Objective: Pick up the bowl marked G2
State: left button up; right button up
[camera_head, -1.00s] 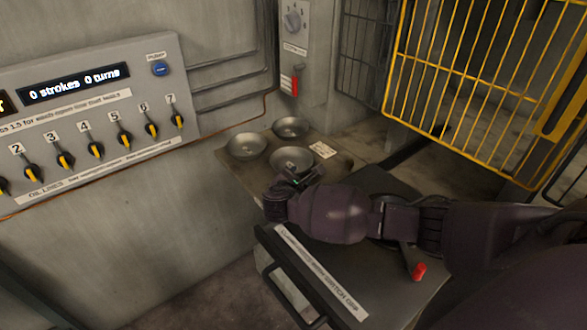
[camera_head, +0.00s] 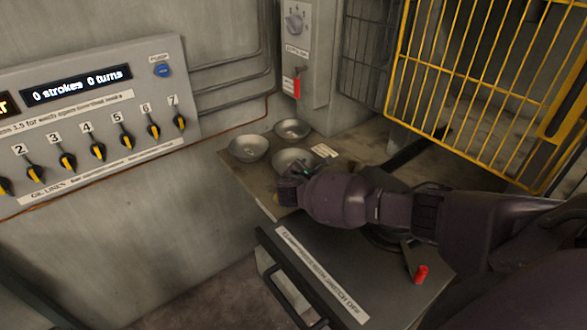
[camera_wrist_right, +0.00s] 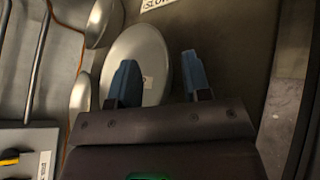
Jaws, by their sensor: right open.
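Three shallow grey metal bowls stand on the work surface: a left one (camera_head: 248,148), a back one (camera_head: 291,129) and a front one (camera_head: 291,159). My right gripper (camera_head: 294,170) is open and empty at the near side of the front bowl, hiding part of it. In the right wrist view that bowl (camera_wrist_right: 150,62) lies beyond the fingers of my right gripper (camera_wrist_right: 160,76). One finger overlaps the bowl; the other lies just right of its rim. A small tag shows on the bowl, but its marking is unreadable. My left gripper is out of view.
A wall panel with numbered switches (camera_head: 95,110) is at left. A grey box with a dial (camera_head: 295,25) and a red handle (camera_head: 297,87) rises behind the bowls. A yellow mesh gate (camera_head: 480,80) is at right. A red-knobbed crank (camera_head: 420,274) sits in front.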

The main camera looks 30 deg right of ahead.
grip_shut()
